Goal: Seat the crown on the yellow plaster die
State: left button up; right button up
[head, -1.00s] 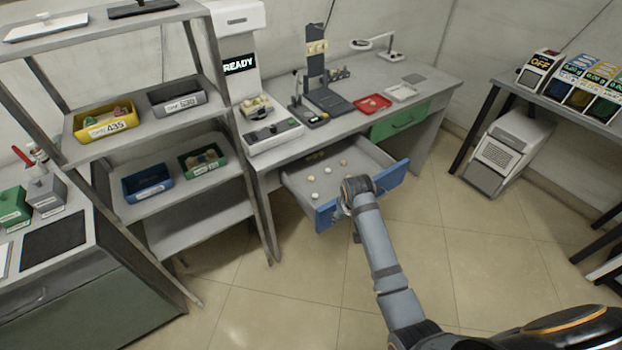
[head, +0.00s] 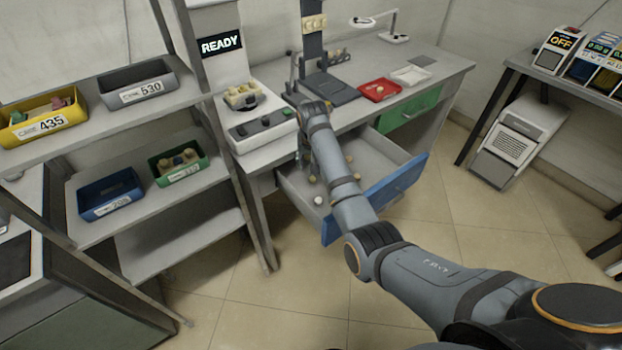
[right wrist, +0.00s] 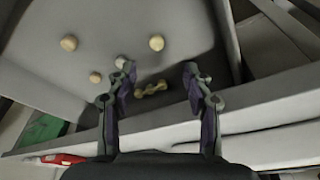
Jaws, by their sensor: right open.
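My right gripper (head: 305,160) reaches over the open drawer (head: 372,150) by the desk's front edge. In the right wrist view it is open and empty (right wrist: 157,75). Several small round cream and tan pieces lie on the drawer floor, such as a tan piece (right wrist: 156,42) and a pale piece near the left finger (right wrist: 121,62). A tan elongated piece (right wrist: 150,88) lies between and beyond the fingers. I cannot tell which piece is the crown. A yellowish plaster model (head: 241,96) sits on the device by the READY screen; I cannot tell whether it holds the yellow die.
The desk bears a red tray (head: 366,90) with a small yellowish piece, a white tray (head: 397,77) and a dark stand (head: 331,88). A shelf rack (head: 182,235) with labelled bins stands left. The drawer's blue front (head: 388,195) sticks out under my arm. The floor in front is clear.

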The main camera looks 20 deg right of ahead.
aim_at(313, 178)
jog(key=x, duration=0.4)
jog(key=shift+f, duration=0.15)
jog(key=shift+w+d+f+b, duration=0.15)
jog(key=shift+f+b, duration=0.3)
jog(key=shift+f, duration=0.25)
jog(key=x, duration=0.3)
jog(key=shift+d+b, duration=0.1)
jog(key=shift+b, duration=0.3)
jog(key=shift+f, duration=0.35)
pick_arm(q)
jog(key=shift+d+f, duration=0.1)
jog(key=shift+f, duration=0.8)
pick_arm(e)
jog(key=shift+r, duration=0.1)
jog(key=shift+c, duration=0.4)
pick_arm(q)
jog(key=shift+s, duration=0.1)
pick_arm(e)
jog(key=c, duration=0.8)
